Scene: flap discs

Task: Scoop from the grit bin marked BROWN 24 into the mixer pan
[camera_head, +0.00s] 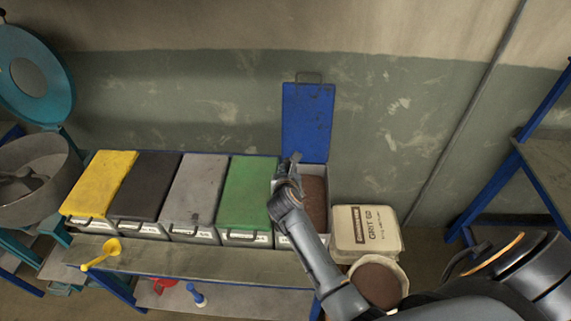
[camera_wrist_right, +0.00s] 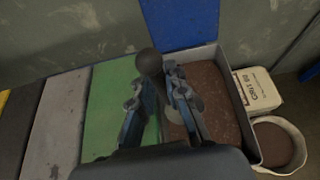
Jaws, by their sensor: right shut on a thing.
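The open bin (camera_head: 314,205) holds brown grit, its blue lid (camera_head: 307,120) standing up behind it. The bins' front labels are too small to read, so I cannot tell which says BROWN 24. The grey mixer pan (camera_head: 30,205) stands at the far left. My right gripper (camera_head: 287,168) is over the left edge of the open bin. In the right wrist view the right gripper (camera_wrist_right: 158,88) is shut on a dark, round-ended thing (camera_wrist_right: 149,62), perhaps a scoop handle; its lower part is mostly hidden. My left gripper is not in view.
Closed bins with yellow (camera_head: 100,184), black (camera_head: 146,186), grey (camera_head: 194,188) and green (camera_head: 249,193) lids stand left of the open one. A yellow scoop (camera_head: 102,254) lies on the front ledge. A GRIT 60 tub (camera_head: 366,232) and a round brown-filled tub (camera_head: 377,284) stand right.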

